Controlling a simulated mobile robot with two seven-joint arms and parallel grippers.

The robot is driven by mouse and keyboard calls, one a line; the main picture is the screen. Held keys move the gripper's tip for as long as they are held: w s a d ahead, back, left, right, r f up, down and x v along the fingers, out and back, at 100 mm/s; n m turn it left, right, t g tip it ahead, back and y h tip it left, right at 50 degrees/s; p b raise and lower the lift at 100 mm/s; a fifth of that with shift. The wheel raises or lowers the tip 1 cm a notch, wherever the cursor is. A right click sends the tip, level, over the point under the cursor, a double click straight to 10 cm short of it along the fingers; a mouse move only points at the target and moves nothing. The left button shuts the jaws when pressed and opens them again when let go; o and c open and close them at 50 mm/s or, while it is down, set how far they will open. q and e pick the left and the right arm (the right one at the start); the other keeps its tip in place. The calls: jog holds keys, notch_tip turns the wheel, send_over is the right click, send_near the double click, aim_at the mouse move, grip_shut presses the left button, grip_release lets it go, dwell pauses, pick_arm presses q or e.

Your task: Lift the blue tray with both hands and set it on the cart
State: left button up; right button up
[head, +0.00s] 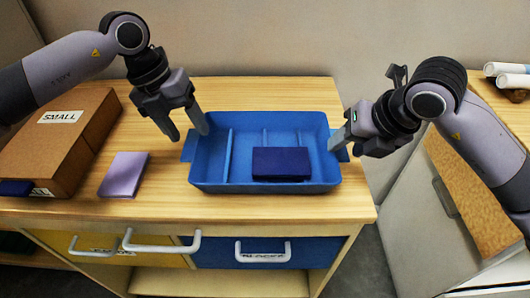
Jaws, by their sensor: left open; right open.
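The blue tray (210,181) sits on the wooden tabletop, with dividers inside and a tab at each end. A dark blue box-like piece (281,163) lies in it. My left gripper (189,132) is open, its fingers above and beside the tray's left end. My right gripper (341,141) is open at the tray's right end, close to the right tab. I cannot tell whether either gripper touches the tray. I cannot pick out the cart with certainty.
A brown box marked SMALL (60,140) and a lilac block (123,174) lie left of the tray. Drawers with white handles (263,252) are below the tabletop. A light cabinet with a cork-like surface (470,190) and white rolls (506,69) are at right.

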aim_at(194, 139)
pick_arm(q)
jog(key=shift+x, duration=2.35)
pick_arm(e)
jog(key=shift+x, duration=2.4)
pick_arm(q)
jog(key=c, duration=0.9)
pick_arm(e)
grip_shut()
pick_arm(q)
jog(key=shift+d+r, duration=0.1)
grip_shut()
pick_arm(e)
jog(key=shift+r, duration=0.1)
